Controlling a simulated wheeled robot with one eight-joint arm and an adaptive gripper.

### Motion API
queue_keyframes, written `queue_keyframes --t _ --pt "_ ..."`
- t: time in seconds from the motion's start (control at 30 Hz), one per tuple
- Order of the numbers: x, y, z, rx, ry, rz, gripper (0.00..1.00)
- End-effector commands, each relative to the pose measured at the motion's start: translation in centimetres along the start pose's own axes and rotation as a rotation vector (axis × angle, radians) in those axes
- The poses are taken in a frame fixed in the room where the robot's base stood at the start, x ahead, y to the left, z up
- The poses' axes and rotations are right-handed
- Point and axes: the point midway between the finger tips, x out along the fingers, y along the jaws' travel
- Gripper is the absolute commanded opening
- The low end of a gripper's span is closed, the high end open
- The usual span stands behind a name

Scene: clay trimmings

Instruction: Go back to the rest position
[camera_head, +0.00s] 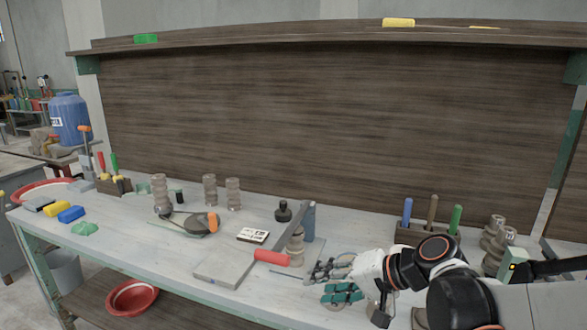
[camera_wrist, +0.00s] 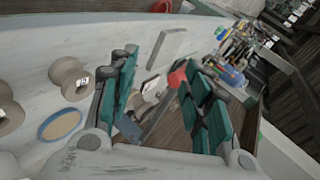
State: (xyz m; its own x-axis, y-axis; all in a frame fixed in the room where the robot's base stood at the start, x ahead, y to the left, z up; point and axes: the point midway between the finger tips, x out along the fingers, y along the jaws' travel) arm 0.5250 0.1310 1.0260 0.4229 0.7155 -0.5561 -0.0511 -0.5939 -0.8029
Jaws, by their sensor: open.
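My gripper (camera_head: 326,281) is low over the right half of the grey workbench (camera_head: 110,243), reaching left from my white and black arm. In the wrist view its two teal-padded fingers (camera_wrist: 163,75) are spread apart with a gap between them. I see nothing held between the pads. Beyond the gap are a grey upright piece and a red-handled tool (camera_head: 272,257), which also shows in the wrist view (camera_wrist: 177,75). Whether the fingers touch the bench cannot be told.
A stacked clay-coloured piece (camera_head: 296,246) and a grey slab (camera_head: 225,268) are left of my gripper. A holder (camera_head: 420,238) with coloured handles and several spools (camera_head: 493,235) stand at the right. A brown back panel (camera_head: 330,120) rises behind. The bench's front left is fairly clear.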

Motion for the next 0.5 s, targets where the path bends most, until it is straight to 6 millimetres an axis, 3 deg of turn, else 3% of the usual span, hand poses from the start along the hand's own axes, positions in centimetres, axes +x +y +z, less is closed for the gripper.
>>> queue_keyframes --t 0.5 --pt "-9.6 5.0 6.9 -0.289 0.118 0.510 0.45"
